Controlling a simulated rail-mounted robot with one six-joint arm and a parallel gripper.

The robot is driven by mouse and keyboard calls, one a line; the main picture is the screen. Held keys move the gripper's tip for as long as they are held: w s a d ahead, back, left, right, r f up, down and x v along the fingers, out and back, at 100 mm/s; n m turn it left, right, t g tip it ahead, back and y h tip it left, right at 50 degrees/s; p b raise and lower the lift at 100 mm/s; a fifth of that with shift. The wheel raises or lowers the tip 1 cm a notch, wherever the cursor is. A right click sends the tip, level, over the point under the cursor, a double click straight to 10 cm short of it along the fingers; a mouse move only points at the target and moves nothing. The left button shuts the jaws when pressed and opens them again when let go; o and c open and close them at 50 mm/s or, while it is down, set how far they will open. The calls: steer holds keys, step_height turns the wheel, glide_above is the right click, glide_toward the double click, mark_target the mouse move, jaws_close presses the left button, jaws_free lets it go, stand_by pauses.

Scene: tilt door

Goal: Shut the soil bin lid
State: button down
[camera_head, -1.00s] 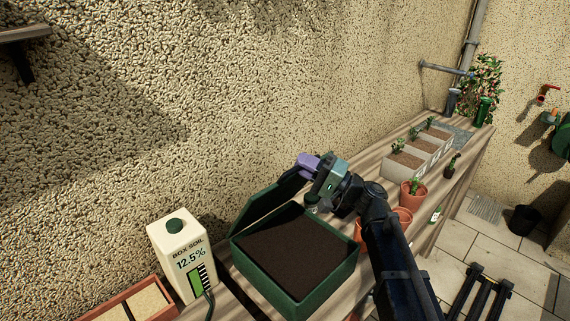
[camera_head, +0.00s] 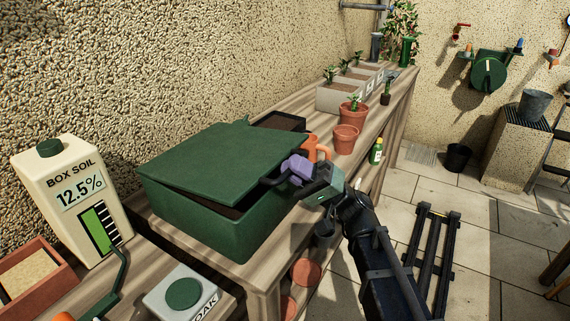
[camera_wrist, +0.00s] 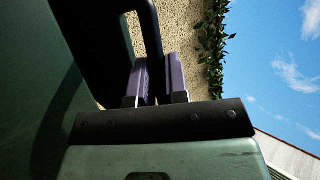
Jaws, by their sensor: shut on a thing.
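The soil bin (camera_head: 228,226) is a dark green box on the wooden bench in the head view. Its green lid (camera_head: 215,160) lies low over it, tilted, with a narrow dark gap at the front and right side. My gripper (camera_head: 290,172), with purple fingers, is at the lid's right edge, shut on a dark handle (camera_head: 270,180). In the wrist view the purple fingers (camera_wrist: 158,80) close around the dark handle bar (camera_wrist: 150,28). The soil inside is almost fully hidden by the lid.
A box soil meter (camera_head: 75,200) reading 12.5% stands left of the bin. A grey block with a green button (camera_head: 184,293) is in front. Terracotta pots (camera_head: 345,138), an orange item (camera_head: 317,147) and planters (camera_head: 345,95) stand behind and to the right.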

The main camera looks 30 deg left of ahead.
step_height(320, 180, down, 4)
steer(key=b, duration=0.3)
steer(key=shift+d+f, duration=0.1)
steer(key=shift+f, duration=0.1)
steer(key=c, duration=1.4)
jaws_free()
steer(key=b+v, duration=0.6)
steer(key=v, duration=0.4)
steer(key=shift+d+f+b, duration=0.25)
steer(key=shift+b, duration=0.05)
steer(key=shift+w, duration=0.15)
